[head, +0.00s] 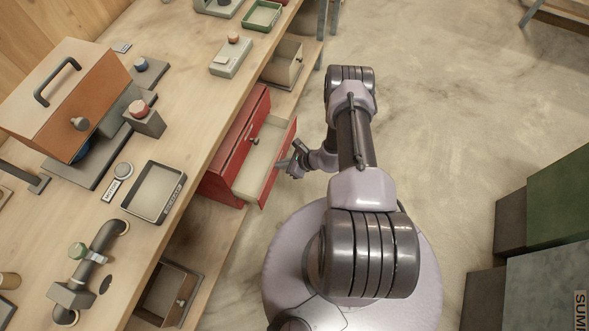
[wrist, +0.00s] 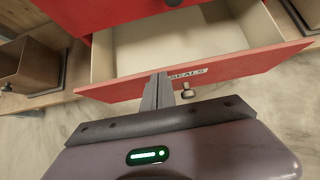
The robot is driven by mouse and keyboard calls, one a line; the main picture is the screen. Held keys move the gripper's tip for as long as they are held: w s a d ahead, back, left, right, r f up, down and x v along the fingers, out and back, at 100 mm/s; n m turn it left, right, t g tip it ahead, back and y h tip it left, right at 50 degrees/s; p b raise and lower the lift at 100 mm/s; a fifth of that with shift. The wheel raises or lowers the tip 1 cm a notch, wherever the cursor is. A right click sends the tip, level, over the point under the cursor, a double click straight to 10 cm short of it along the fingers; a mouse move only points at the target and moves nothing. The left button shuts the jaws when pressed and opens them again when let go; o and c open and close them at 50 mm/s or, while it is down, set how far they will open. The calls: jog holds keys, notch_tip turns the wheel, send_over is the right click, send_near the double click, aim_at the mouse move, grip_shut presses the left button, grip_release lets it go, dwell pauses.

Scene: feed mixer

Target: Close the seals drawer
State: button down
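The seals drawer is the pulled-out lower drawer of a red cabinet (head: 232,125); its red front (head: 280,165) faces my arm and its pale inside looks empty. In the wrist view the red drawer front (wrist: 240,68) carries a "SEALS" label (wrist: 187,74) and a small knob (wrist: 187,90) below it. My gripper (head: 285,163) is just outside the drawer front. In the wrist view my gripper's fingers (wrist: 160,85) are together with nothing seen between them. Their tips overlap the front left of the label, beside the knob; I cannot tell whether they touch.
The cabinet stands under a wooden workbench (head: 190,140). Green and grey cabinets (head: 560,200) stand at right. Floor (head: 460,100) between is clear.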

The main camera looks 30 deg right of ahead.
jog(key=w+a+b, duration=0.1)
jog(key=w+a, duration=0.3)
jog(key=w, duration=0.2)
jog(key=shift+a+b, duration=0.3)
